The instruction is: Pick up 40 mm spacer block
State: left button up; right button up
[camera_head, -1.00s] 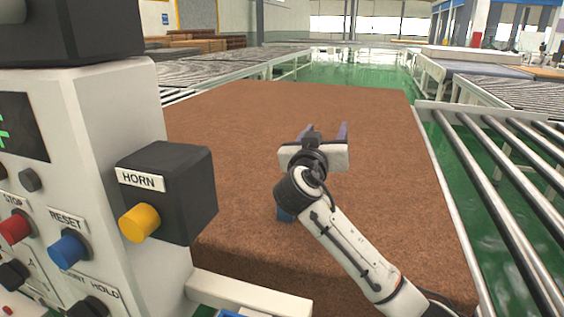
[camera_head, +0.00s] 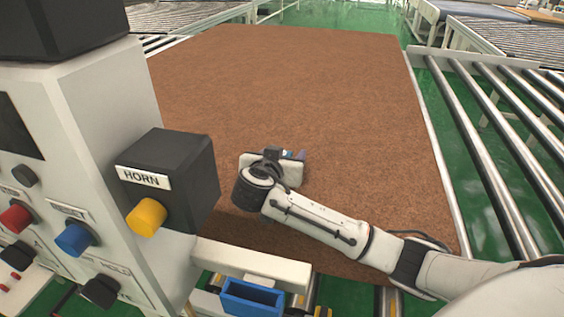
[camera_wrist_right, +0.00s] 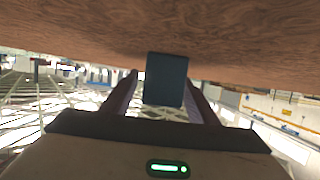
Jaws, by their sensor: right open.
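The spacer block (camera_wrist_right: 165,80) is a dark blue block. In the right wrist view it stands against the brown surface, between the two fingers of my right gripper (camera_wrist_right: 163,95). The fingers are open, with the block between them and a gap showing on its left side. In the head view my right gripper (camera_head: 292,155) is low over the near part of the brown mattress (camera_head: 290,80), pointing away. There the block is mostly hidden behind the gripper and wrist. My left gripper is not in view.
A control box with a HORN button (camera_head: 146,217) stands close on the left. A small blue bin (camera_head: 252,298) sits at the mattress's near edge. A roller conveyor (camera_head: 490,140) runs along the right. The mattress beyond the gripper is clear.

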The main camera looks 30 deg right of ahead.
jog(key=shift+w+d+f, duration=0.15)
jog(key=shift+w+d, duration=0.05)
jog(key=c, duration=1.2)
